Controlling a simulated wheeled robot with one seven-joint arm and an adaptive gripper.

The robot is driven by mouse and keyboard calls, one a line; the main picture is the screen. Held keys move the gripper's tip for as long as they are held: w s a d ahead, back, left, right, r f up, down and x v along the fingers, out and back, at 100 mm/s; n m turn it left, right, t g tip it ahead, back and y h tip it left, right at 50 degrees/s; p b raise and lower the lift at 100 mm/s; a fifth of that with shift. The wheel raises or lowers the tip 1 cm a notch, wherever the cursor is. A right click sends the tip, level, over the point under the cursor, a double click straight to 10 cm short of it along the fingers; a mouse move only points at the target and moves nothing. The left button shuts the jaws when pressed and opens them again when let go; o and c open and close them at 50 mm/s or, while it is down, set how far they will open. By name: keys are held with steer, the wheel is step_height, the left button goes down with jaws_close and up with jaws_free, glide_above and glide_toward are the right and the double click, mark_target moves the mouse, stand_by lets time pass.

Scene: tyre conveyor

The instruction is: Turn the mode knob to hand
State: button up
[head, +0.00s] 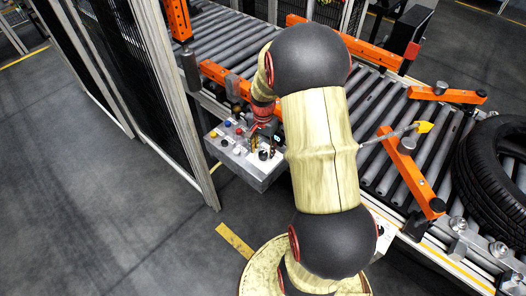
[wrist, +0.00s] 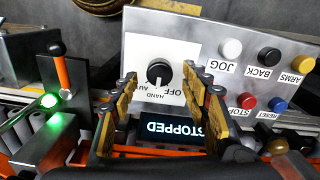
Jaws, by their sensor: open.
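The mode knob (wrist: 159,73) is a round black knob on a white plate (wrist: 183,50) in the wrist view. Its labels, seen upside down, include HAND, OFF and a partly hidden AU... label. A small light mark shows on the knob's lower edge; I cannot tell exactly which label it points to. My gripper (wrist: 159,81) is open, with one yellow-padded finger to each side of the knob in the picture. I cannot tell whether either finger touches it. In the head view my gripper (head: 263,112) is above the grey control box (head: 258,178), partly hidden by my arm.
The panel carries white JOG (wrist: 232,49), black BACK (wrist: 269,57), yellow ARMS (wrist: 303,64), red STOP (wrist: 249,104) and blue RESET (wrist: 278,104) buttons. A display (wrist: 167,128) reads STOPPED. A green light (wrist: 49,100) glows at left. A roller conveyor (head: 385,108) and tyre (head: 497,178) stand right.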

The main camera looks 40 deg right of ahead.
mark_target(263, 153)
step_height(263, 153, up, 10)
stand_by(0.4)
stand_by(0.5)
